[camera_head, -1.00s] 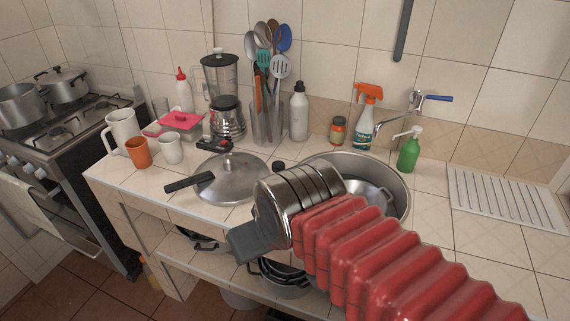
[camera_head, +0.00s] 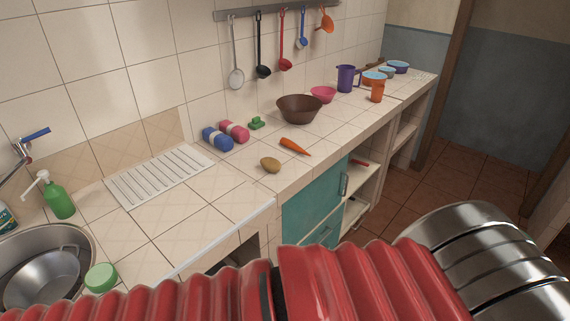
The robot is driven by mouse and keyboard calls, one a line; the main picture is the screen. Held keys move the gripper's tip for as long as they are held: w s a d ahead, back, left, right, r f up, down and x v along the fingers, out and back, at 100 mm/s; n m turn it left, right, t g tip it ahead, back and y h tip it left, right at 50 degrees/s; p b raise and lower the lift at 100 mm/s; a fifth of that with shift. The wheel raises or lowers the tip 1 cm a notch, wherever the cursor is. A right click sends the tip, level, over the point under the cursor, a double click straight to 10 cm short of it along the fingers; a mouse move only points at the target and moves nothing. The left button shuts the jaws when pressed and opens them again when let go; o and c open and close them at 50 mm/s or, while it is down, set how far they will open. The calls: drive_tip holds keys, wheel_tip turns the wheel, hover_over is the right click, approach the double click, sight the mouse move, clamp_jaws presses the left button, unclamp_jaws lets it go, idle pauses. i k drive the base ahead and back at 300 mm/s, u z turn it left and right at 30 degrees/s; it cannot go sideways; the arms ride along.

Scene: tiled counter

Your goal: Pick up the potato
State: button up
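The potato (camera_head: 270,164) is a small yellow-brown oval lying on the tiled counter, close to its front edge. It lies left of and nearer than an orange carrot (camera_head: 295,147). My red, ribbed arm crosses the bottom of the view, with a metal section at the lower right. My gripper's fingers are outside the picture, so I cannot see their state. The arm is well apart from the potato.
A brown bowl (camera_head: 299,109), blue roll (camera_head: 217,137), pink roll (camera_head: 235,131) and green item (camera_head: 257,123) stand behind the potato. Left are a ridged drainboard (camera_head: 160,176) and a sink (camera_head: 85,243). A teal cabinet door (camera_head: 314,207) is below the counter. Utensils hang above.

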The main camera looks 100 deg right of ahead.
sight(271, 165)
drive_tip(key=z, duration=0.45)
drive_tip(key=k, duration=0.25)
drive_tip(key=z, duration=2.75)
